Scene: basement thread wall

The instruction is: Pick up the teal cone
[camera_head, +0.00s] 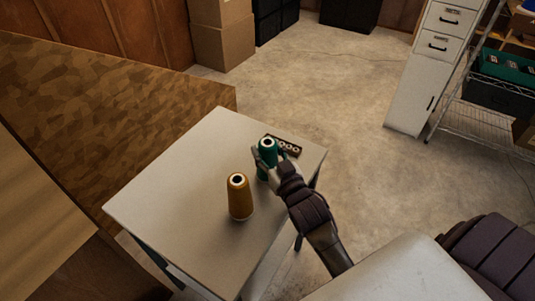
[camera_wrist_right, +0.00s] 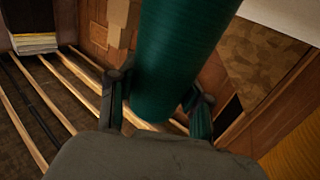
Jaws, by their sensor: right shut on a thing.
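The teal cone (camera_head: 267,150) is a spool of teal thread with a pale ring at its top. It is upright at the far right part of the small grey table (camera_head: 180,190). My right gripper (camera_head: 268,163) is shut on it, with fingers on both sides. In the right wrist view the teal cone (camera_wrist_right: 178,55) fills the upper middle between the two fingers (camera_wrist_right: 160,95). I cannot tell whether its base touches the table, since the fingers hide the lower part. My left gripper is not in view.
A mustard-yellow cone (camera_head: 240,197) stands close by, nearer the front of the table. A dark strip with round holes (camera_head: 286,147) lies behind the teal cone. A wooden panel (camera_head: 120,105) borders the left. Concrete floor (camera_head: 330,95) is clear behind the table.

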